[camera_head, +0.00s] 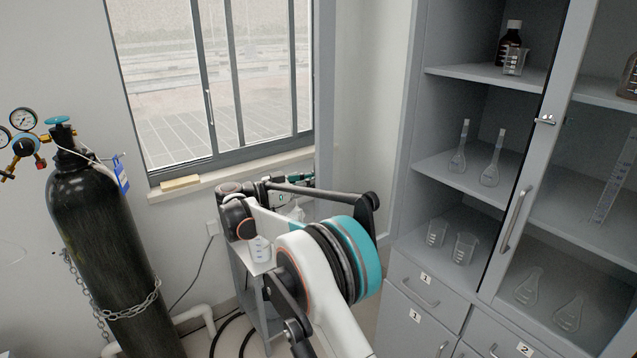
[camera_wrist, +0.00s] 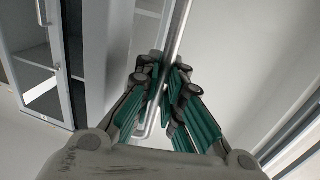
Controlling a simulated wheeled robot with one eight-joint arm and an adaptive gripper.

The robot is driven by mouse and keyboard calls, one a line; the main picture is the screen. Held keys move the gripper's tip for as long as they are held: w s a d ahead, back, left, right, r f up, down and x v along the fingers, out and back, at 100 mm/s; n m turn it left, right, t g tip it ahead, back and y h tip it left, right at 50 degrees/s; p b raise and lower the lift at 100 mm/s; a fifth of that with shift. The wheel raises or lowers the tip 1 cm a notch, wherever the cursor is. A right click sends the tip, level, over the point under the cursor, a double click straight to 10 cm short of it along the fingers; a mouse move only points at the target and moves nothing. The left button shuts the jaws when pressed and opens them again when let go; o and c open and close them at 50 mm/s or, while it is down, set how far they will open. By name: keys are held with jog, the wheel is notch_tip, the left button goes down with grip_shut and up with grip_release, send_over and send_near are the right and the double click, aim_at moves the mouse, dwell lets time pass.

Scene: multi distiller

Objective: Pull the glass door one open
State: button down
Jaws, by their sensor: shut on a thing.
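Glass door one (camera_head: 325,100) stands swung out to the left of the grey cabinet, its frame seen beside the window. The left compartment behind it is uncovered. My gripper (camera_wrist: 163,88) is shut on the door's metal bar handle (camera_wrist: 178,38), which runs slantwise between the green-padded fingers. In the head view, my gripper (camera_head: 305,182) is small and partly hidden by my arm, near the door's outer edge. The handle is not clear there.
The second glass door (camera_head: 505,240) is shut on the right, with glassware behind it. Flasks and beakers stand on the open shelves (camera_head: 450,165). A black gas cylinder (camera_head: 100,240) stands at the left. A small grey stand (camera_head: 255,295) is below my arm.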

jog(key=shift+s+a, duration=0.1)
jog(key=shift+a, duration=0.1)
jog(key=c, duration=2)
grip_release()
jog(key=shift+a, duration=0.2)
jog(key=shift+d, duration=0.15)
jog(key=v, duration=1.2)
